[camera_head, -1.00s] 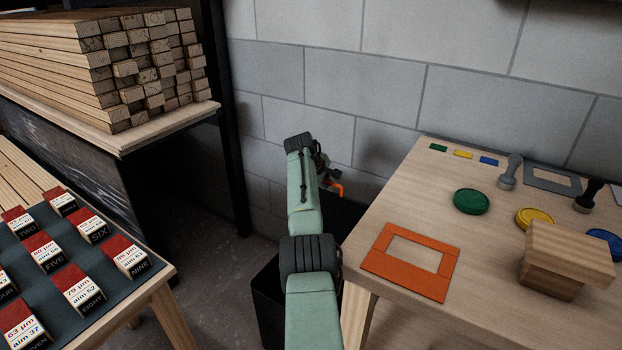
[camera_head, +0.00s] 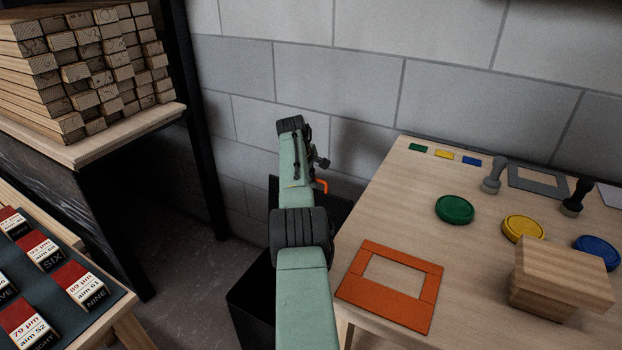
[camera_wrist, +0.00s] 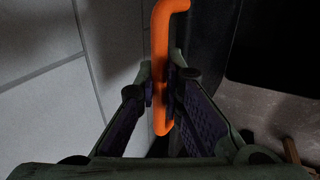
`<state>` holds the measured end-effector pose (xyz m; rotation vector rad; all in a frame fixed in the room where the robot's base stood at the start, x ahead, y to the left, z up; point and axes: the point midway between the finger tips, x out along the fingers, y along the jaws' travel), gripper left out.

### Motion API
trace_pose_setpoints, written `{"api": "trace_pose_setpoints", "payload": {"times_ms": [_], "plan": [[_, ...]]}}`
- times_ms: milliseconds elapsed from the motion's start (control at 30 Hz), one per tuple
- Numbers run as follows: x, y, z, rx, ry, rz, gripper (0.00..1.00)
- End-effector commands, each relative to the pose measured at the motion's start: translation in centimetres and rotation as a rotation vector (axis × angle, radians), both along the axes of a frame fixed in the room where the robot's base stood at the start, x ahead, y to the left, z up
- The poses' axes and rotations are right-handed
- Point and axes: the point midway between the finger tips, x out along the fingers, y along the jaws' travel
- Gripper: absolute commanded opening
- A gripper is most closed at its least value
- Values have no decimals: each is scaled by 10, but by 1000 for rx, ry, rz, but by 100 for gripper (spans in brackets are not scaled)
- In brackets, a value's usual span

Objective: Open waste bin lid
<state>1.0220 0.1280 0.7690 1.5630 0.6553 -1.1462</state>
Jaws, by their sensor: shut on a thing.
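The waste bin (camera_head: 250,308) is a black box on the floor between the two tables, largely hidden by my arm. Its dark lid (camera_head: 338,208) shows beyond my arm near the wall and appears raised, though its exact angle is hard to tell. An orange bar handle (camera_head: 321,186) sticks out beside my arm; in the wrist view the orange handle (camera_wrist: 160,45) runs up between the fingers. My gripper (camera_wrist: 160,88) is shut on this handle. In the head view the fingers are mostly hidden behind my wrist.
The right table (camera_head: 460,170) stands close beside my arm and holds an orange frame (camera_head: 385,315), coloured discs, stamps and a wooden block (camera_head: 560,275). At left are a rack of stacked battens (camera_head: 90,75) and a table of labelled blocks (camera_head: 85,290). A grey block wall is behind.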

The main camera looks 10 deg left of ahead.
Motion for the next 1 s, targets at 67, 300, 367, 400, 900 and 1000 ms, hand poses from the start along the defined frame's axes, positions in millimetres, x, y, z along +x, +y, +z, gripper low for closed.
{"api": "trace_pose_setpoints", "payload": {"times_ms": [67, 300, 367, 400, 900, 1000], "plan": [[0, 1, 2, -1, -2, 2, 0], [1, 0, 2, -1, -3, 1, 18], [0, 0, 1, -1, -3, 1, 22], [0, 0, 1, -1, -2, 1, 25], [1, -1, -2, -5, -3, -2, 29], [3, -3, -3, -10, -15, -2, 29]]}}
